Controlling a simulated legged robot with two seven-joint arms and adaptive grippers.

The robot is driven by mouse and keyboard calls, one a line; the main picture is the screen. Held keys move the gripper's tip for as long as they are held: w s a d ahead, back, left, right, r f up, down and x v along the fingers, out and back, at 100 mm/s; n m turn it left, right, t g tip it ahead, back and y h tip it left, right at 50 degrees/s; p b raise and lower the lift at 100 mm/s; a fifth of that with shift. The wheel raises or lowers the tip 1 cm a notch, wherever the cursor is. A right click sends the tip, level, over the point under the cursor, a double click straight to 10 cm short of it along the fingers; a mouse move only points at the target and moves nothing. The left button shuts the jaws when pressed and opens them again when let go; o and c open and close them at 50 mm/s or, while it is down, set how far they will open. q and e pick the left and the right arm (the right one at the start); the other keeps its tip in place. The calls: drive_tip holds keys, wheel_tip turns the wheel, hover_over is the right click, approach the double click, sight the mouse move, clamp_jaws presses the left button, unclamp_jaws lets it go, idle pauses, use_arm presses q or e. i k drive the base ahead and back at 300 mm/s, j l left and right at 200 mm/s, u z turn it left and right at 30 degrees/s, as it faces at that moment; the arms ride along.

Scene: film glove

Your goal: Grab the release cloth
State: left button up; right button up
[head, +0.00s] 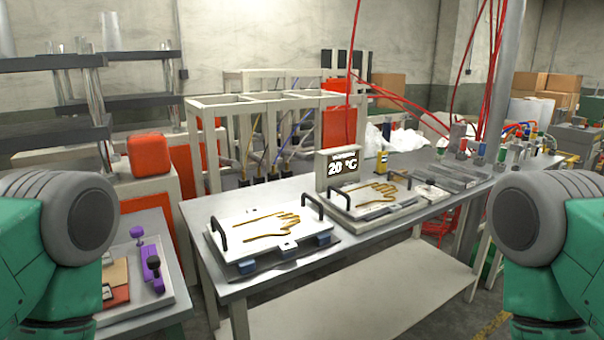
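I cannot tell for certain which thing is the release cloth. A flat brown and red sheet-like item (117,283) lies on a light tray (150,308) on the small table at the lower left, partly covered by my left arm. White crumpled material (405,139) lies at the back of the long table. Only upper parts of my two arms show, at the left and right edges. Both grippers are out of view.
The long grey table (330,240) holds two white plates with golden hand outlines and black handles, a near one (270,232) and a farther one (374,197). A temperature display (339,168) stands behind them. Purple tools (151,263) lie on the left tray.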

sight(115, 272)
drive_tip(key=u, duration=1.2)
